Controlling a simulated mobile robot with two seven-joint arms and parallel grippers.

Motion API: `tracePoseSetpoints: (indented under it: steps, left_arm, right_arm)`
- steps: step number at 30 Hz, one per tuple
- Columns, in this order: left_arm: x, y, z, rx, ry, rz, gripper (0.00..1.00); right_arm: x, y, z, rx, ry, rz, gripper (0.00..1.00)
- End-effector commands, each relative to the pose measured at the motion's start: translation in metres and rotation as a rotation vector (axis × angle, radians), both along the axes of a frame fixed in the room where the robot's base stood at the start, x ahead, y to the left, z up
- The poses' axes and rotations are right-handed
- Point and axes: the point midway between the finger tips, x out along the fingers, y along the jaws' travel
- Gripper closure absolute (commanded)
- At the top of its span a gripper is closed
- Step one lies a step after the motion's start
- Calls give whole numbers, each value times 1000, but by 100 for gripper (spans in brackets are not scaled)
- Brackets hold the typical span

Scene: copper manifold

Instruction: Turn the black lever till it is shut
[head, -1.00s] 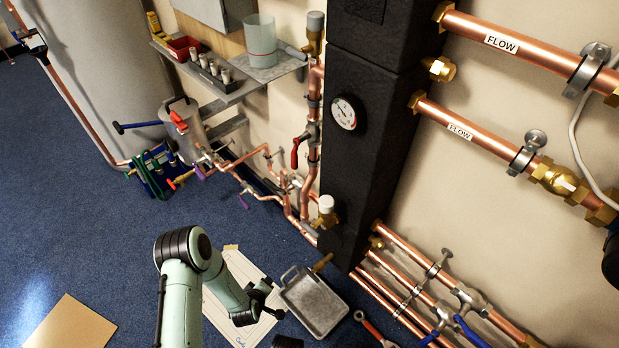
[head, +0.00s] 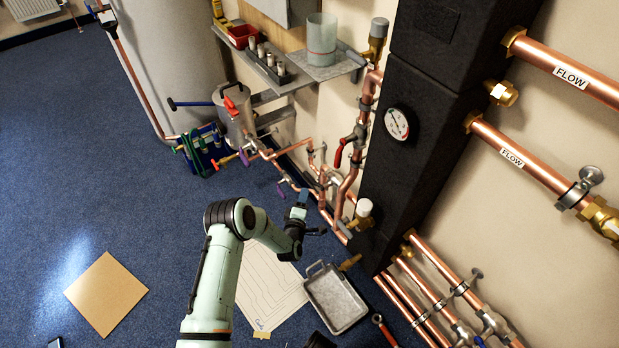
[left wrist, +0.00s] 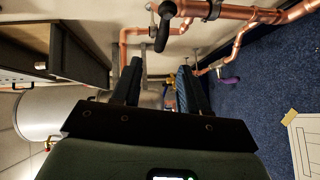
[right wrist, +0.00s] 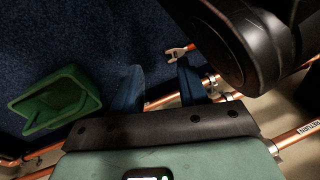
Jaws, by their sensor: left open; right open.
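A dark lever-like handle (left wrist: 167,14) hangs from a copper pipe at the top of the left wrist view, ahead of the fingertips. It looks black there, but I cannot match it surely to a lever in the head view. My left gripper (head: 309,214) is open and empty, in front of the low copper pipes. In the left wrist view its fingers (left wrist: 160,72) stand apart, with the handle beyond the gap and no contact clear. My right gripper (right wrist: 157,78) is open and empty, over the blue floor near copper pipes.
A red lever (head: 340,153) sits on the upright pipe beside the black casing (head: 410,150). A grey tray (head: 335,300) and paper sheet (head: 268,290) lie on the floor. A green bin (right wrist: 58,100) and large black round body (right wrist: 240,45) flank the right gripper.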

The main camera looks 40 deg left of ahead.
Motion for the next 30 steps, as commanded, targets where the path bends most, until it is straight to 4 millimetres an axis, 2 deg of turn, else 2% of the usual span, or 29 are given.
tracePoseSetpoints:
  steps: [3,9,15,21,30]
  left_arm:
    - [22,12,-6,3,-3,0,56]
    - [59,33,-12,2,-1,1,56]
    - [85,47,-16,2,0,0,56]
    - [97,54,-17,1,2,0,56]
    - [100,56,-17,0,4,-1,56]
  right_arm:
    - [-17,-3,-18,3,59,-4,57]
    - [-51,-7,-42,9,171,-14,57]
    - [-77,-10,-54,15,256,-22,57]
    - [-89,-11,-59,19,297,-26,57]
    - [-92,-12,-59,20,306,-26,57]
